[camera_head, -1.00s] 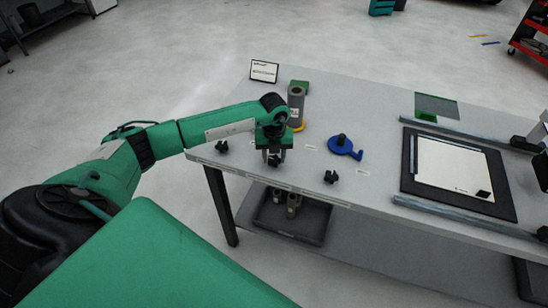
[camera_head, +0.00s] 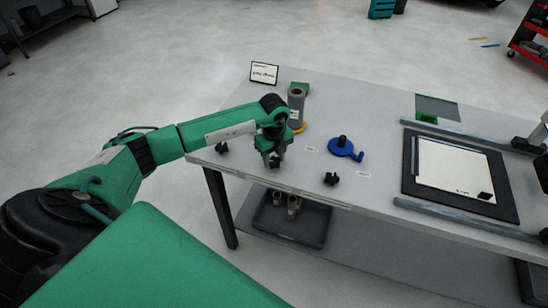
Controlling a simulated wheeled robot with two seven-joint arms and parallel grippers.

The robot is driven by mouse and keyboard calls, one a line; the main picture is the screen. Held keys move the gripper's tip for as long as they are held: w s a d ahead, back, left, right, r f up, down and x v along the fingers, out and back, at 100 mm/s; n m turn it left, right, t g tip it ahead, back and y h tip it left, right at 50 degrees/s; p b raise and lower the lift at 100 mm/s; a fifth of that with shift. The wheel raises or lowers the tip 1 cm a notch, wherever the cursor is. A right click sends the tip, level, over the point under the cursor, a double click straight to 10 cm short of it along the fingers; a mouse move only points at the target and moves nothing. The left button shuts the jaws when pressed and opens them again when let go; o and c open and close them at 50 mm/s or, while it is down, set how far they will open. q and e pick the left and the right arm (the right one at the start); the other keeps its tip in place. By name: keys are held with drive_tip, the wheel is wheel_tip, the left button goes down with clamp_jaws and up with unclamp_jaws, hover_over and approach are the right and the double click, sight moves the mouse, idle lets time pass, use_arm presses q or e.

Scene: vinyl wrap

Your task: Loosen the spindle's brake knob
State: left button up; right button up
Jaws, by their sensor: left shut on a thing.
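My left gripper (camera_head: 274,160) is over the near edge of the grey table, shut on a small black knob (camera_head: 274,163), which its fingers partly hide. Two similar black knobs stand along the same edge, one to the left (camera_head: 221,147) and one to the right (camera_head: 331,179). Behind my gripper stands an upright grey roll (camera_head: 296,103) with a yellow ring at its base; my wrist hides part of its foot. A blue crank-like part (camera_head: 346,150) with a black top lies to the right. My right gripper is not in view.
A black-framed white panel (camera_head: 453,168) lies between grey rails on the table's right. A small sign (camera_head: 264,73) and a green-edged plate (camera_head: 437,107) are farther back. A dark bin (camera_head: 310,228) with grey cylinders sits on the lower shelf. The table's middle is mostly clear.

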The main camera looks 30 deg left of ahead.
sight(274, 160)
use_arm(q)
drive_tip(key=shift+r, duration=0.1)
drive_tip(key=o, duration=1)
drive_tip(key=shift+r, duration=0.5)
wheel_tip(274, 160, up, 13)
drive_tip(key=b, duration=0.3)
drive_tip(key=shift+f, duration=0.1)
